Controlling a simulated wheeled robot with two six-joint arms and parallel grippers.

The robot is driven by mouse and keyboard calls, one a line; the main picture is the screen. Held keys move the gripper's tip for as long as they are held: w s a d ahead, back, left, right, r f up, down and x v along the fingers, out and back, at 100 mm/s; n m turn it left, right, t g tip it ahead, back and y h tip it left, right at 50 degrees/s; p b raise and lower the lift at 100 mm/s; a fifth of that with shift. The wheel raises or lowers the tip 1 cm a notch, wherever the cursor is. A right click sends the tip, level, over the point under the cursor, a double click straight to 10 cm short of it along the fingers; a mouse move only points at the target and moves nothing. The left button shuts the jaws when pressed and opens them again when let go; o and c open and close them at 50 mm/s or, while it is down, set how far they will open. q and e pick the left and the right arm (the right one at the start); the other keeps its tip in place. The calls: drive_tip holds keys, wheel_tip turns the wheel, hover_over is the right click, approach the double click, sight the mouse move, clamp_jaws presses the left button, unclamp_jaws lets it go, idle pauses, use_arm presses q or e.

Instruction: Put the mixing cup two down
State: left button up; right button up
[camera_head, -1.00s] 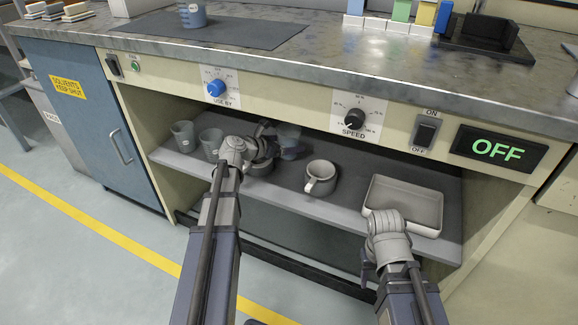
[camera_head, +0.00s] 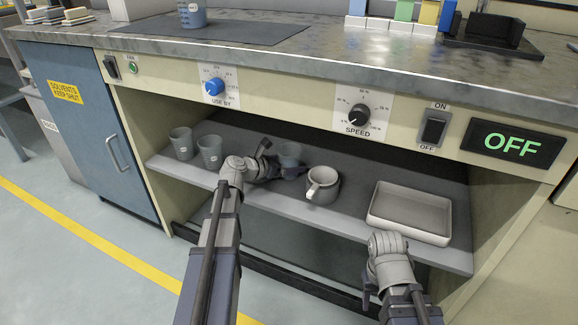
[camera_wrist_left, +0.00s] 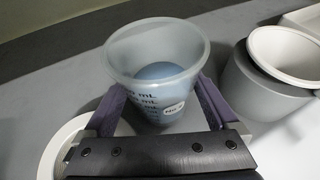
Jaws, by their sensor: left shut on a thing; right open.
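The mixing cup (camera_head: 289,153), translucent with blue contents, is inside the open shelf bay under the counter. My left gripper (camera_head: 284,172) is shut on it; in the left wrist view the purple fingers (camera_wrist_left: 158,98) clasp the cup (camera_wrist_left: 152,52) from both sides. It is upright, with mL marks and a "No" label whose number is hard to read. I cannot tell whether its base touches the shelf (camera_head: 350,215). My right gripper (camera_head: 370,290) is open and empty, low in front of the shelf at right.
A grey mug (camera_head: 322,186) stands just right of the held cup; a white tray (camera_head: 410,232) is further right. Two grey cups (camera_head: 181,143) stand at the shelf's left. A round white rim (camera_wrist_left: 62,150) lies beside the left finger. Another cup (camera_head: 192,14) is on the counter mat.

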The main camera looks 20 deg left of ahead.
use_arm(q)
drive_tip(key=shift+f, duration=0.15)
drive_tip(key=o, duration=1.4)
drive_tip(key=shift+r, duration=0.25)
drive_tip(key=p+v, duration=0.4)
drive_tip(key=v, duration=0.7)
drive_tip(key=shift+s+a+r+p, duration=0.1)
drive_tip(key=shift+s+a+p, duration=0.15)
drive_tip(key=shift+s+p, duration=0.15)
